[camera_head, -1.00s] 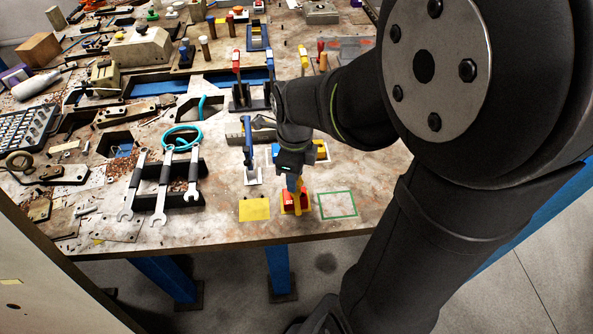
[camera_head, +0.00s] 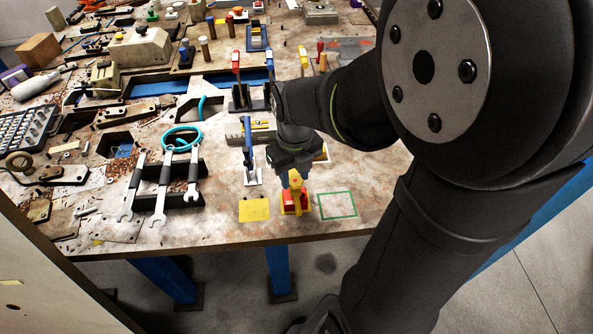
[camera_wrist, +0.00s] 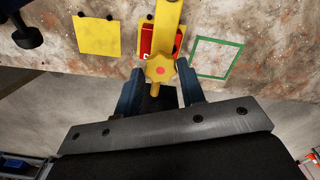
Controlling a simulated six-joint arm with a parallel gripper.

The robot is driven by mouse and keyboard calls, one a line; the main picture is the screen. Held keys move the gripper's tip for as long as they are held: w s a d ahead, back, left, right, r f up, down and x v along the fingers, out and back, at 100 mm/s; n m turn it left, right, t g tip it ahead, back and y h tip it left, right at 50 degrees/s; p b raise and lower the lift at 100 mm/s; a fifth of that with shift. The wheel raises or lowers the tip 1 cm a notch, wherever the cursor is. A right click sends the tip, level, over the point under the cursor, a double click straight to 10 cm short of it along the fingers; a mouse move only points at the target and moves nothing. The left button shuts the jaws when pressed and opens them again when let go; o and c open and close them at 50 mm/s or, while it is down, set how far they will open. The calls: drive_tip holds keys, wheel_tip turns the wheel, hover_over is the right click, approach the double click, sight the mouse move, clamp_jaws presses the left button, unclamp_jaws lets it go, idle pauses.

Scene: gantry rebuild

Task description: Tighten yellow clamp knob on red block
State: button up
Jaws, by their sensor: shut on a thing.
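The red block (camera_head: 289,199) sits near the table's front edge, with a yellow clamp (camera_head: 296,208) over it. In the wrist view the red block (camera_wrist: 147,40) shows on both sides of the yellow clamp arm (camera_wrist: 168,15). The star-shaped yellow clamp knob (camera_wrist: 161,69) has a small red dot at its centre and faces my wrist camera. My gripper (camera_wrist: 160,74) is shut on the knob, one blue finger on each side. In the head view my gripper (camera_head: 291,178) is just above the block, and its fingertips partly hide the knob.
A yellow square (camera_head: 254,210) lies left of the block and a green-outlined square (camera_head: 337,205) right of it. A blue-handled tool (camera_head: 249,150) stands behind to the left. Wrenches (camera_head: 164,185) lie further left. The table's front edge (camera_head: 220,247) is close.

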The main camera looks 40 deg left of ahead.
sight(295, 180)
drive_tip(key=shift+w+a+r, duration=0.1)
drive_tip(key=shift+a+r, duration=0.05)
idle(0.4)
drive_tip(key=o, duration=0.8)
wheel_tip(295, 180, up, 17)
drive_tip(key=shift+r, duration=0.15)
